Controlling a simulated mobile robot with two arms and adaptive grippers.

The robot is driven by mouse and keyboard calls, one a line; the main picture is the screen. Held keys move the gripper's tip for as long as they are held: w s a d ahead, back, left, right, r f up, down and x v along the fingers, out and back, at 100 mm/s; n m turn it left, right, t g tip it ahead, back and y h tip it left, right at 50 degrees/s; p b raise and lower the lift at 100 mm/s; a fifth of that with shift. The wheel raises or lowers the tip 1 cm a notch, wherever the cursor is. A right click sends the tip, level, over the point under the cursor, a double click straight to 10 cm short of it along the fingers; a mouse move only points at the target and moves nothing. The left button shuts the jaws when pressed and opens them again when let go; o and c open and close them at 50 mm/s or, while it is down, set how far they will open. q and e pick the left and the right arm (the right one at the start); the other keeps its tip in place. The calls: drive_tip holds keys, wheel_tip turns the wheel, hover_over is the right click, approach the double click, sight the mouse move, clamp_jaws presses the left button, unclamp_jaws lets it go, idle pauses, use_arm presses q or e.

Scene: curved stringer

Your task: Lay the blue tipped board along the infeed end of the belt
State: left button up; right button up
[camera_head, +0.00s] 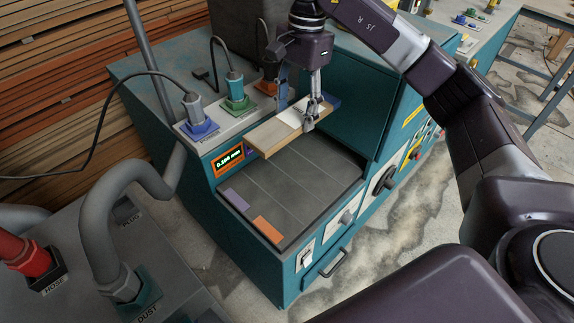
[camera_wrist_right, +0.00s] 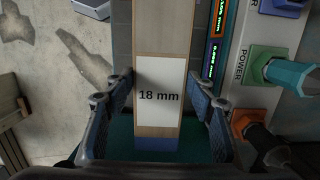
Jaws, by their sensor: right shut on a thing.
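The board (camera_head: 268,134) is pale wood with a white label and a blue tip (camera_head: 333,101). My right gripper (camera_head: 309,117) is shut on it near the blue-tipped end. In the right wrist view the board (camera_wrist_right: 161,32) runs between the fingers of my right gripper (camera_wrist_right: 160,112). Its label reads "18 mm", and the blue tip (camera_wrist_right: 157,144) is at the bottom. The dark belt (camera_head: 292,187) lies in front of and below the board, which seems raised over the belt's far end. The belt's near end has a purple patch (camera_head: 235,199) and an orange patch (camera_head: 268,230). My left gripper is not in view.
The teal machine (camera_head: 240,255) surrounds the belt. A display (camera_head: 229,160) and a panel with blue, green and orange plugs are left of the board. A grey duct (camera_head: 120,190) curves at the left. The belt surface is clear.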

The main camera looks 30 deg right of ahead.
drive_tip(key=p, duration=0.2)
hover_over(294, 180)
wheel_tip(294, 180, down, 10)
drive_tip(key=f, duration=0.3)
drive_tip(key=shift+w+d+f, duration=0.15)
drive_tip(key=shift+d+f, duration=0.05)
drive_tip(key=shift+f, duration=1.05)
wheel_tip(294, 180, down, 4)
drive_tip(key=shift+r+p, duration=0.25)
drive_tip(key=shift+p, duration=0.25)
drive_tip(key=shift+f, duration=0.2)
drive_tip(key=o, duration=1.5)
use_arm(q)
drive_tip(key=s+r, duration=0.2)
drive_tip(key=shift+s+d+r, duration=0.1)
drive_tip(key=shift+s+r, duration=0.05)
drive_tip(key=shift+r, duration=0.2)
